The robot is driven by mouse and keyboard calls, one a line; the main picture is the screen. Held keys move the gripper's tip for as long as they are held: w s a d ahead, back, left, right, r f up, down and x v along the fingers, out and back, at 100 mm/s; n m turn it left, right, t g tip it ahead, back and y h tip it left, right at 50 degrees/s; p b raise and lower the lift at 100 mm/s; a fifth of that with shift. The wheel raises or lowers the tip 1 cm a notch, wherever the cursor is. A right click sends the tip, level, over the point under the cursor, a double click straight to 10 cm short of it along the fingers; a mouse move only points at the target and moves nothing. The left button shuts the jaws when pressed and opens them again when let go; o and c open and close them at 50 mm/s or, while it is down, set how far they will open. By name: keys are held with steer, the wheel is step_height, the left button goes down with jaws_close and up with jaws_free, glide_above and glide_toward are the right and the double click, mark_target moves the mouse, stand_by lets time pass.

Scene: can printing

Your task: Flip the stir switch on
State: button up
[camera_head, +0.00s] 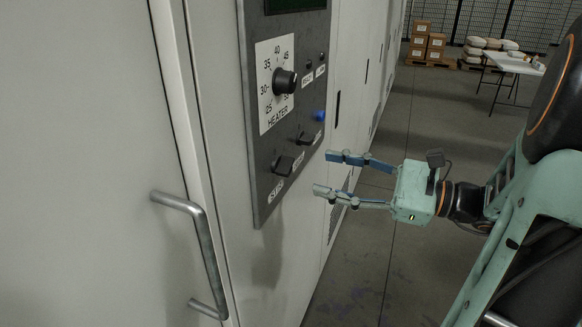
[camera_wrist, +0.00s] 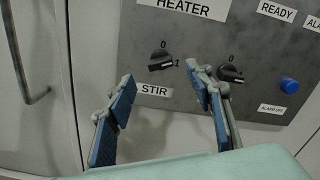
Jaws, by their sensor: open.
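The stir switch is a small black rotary knob (camera_wrist: 161,63) above a STIR label (camera_wrist: 154,90), with 0 above it and 1 to its right. Its bar looks roughly sideways; which mark it points at is hard to tell. In the head view it is the lower-left knob (camera_head: 284,165) on the dark panel. My gripper (camera_head: 324,172) is open and empty, to the right of the panel and apart from it. In the wrist view its blue-padded fingers (camera_wrist: 164,78) spread on either side below the stir switch, the right finger close to the second knob.
A second black knob (camera_wrist: 231,74), a blue button (camera_wrist: 289,84) and the heater dial (camera_head: 284,81) share the panel (camera_head: 262,150). A metal door handle (camera_head: 207,250) sticks out at left. Open floor (camera_head: 380,270) lies at right; a table (camera_head: 513,64) and boxes (camera_head: 428,41) stand far back.

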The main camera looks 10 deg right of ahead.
mark_target(292, 165)
steer(key=x, duration=0.8)
steer(key=c, duration=1.2)
steer(key=shift+o, duration=0.2)
steer(key=m+p, duration=0.1)
steer(key=p, duration=0.2)
steer(key=shift+r, duration=0.3)
steer(key=m+p, duration=0.3)
steer(key=p, duration=0.2)
steer(key=shift+w, duration=0.1)
steer(key=shift+f+m+p, duration=0.3)
steer(key=shift+m+p, duration=0.4)
steer(key=o, duration=1.2)
steer(key=shift+c, duration=0.2)
steer(key=shift+d, duration=0.1)
